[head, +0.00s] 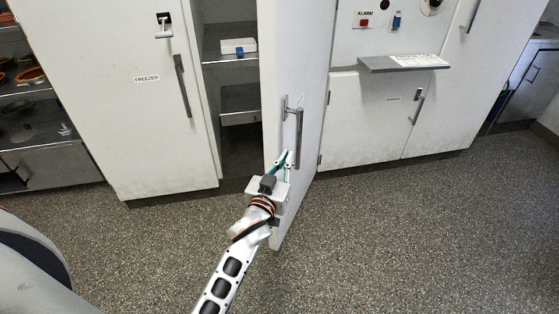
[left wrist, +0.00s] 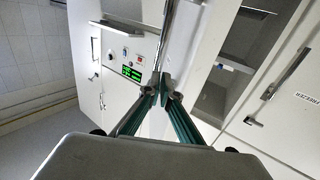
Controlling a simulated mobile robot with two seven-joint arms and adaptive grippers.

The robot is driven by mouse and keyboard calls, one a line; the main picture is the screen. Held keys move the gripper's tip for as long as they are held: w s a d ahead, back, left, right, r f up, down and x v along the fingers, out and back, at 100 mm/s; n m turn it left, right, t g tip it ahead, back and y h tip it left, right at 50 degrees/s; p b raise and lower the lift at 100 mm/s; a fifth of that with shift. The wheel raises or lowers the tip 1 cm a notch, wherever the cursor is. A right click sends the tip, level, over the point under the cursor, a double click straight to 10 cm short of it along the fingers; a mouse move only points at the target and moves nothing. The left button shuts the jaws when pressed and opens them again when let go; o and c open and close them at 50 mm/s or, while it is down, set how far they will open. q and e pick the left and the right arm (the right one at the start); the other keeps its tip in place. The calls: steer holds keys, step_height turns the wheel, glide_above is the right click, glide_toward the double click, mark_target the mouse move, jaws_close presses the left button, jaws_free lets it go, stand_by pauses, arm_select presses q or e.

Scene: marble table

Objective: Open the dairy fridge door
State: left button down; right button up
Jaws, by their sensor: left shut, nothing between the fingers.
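The white fridge door (head: 292,75) stands swung out from the cabinet, seen nearly edge-on in the head view. No dairy label is readable on it. Its metal bar handle (head: 299,138) is on the right-hand face; a metal bar in the left wrist view (left wrist: 164,38) appears to be this handle. My left gripper (head: 285,158) is at the handle's lower part, with its green-sided fingers closed together and empty. The fingertips (left wrist: 161,82) meet by the bar's end in the left wrist view; whether they touch it I cannot tell. My right gripper is out of view.
The open compartment (head: 228,75) shows shelves and a white-and-blue box (head: 239,46). Left of it is the closed freezer door (head: 120,95). A small ledge (head: 385,64) juts out under the alarm panel at right. Speckled floor (head: 400,230) is clear at front right.

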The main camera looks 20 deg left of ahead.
arm_select(q)
steer(key=s+a+f+n+h+b, duration=0.25)
steer(key=a+f+n+b, duration=0.4)
steer(key=a, duration=0.35)
steer(key=s+a+f+n+h+b, duration=0.2)
steer(key=a+f+n+h+b, duration=0.25)
steer(key=a+f+n, duration=0.35)
steer(key=w+d+r+b, duration=0.1)
steer(key=w+d, duration=0.1)
steer(key=w, duration=0.2)
steer(key=w+d+r+y+b, duration=0.1)
steer(key=w+d, duration=0.2)
steer(key=w, duration=0.2)
steer(key=shift+d+r+g+b, duration=0.15)
steer(key=shift+r+g+b, duration=0.15)
steer(key=shift+b, duration=0.1)
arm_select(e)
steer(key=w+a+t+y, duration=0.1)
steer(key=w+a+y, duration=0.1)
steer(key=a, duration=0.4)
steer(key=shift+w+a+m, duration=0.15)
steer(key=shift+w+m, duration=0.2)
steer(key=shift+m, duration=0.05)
arm_select(q)
steer(key=shift+w+m, duration=0.1)
steer(key=shift+m, duration=0.15)
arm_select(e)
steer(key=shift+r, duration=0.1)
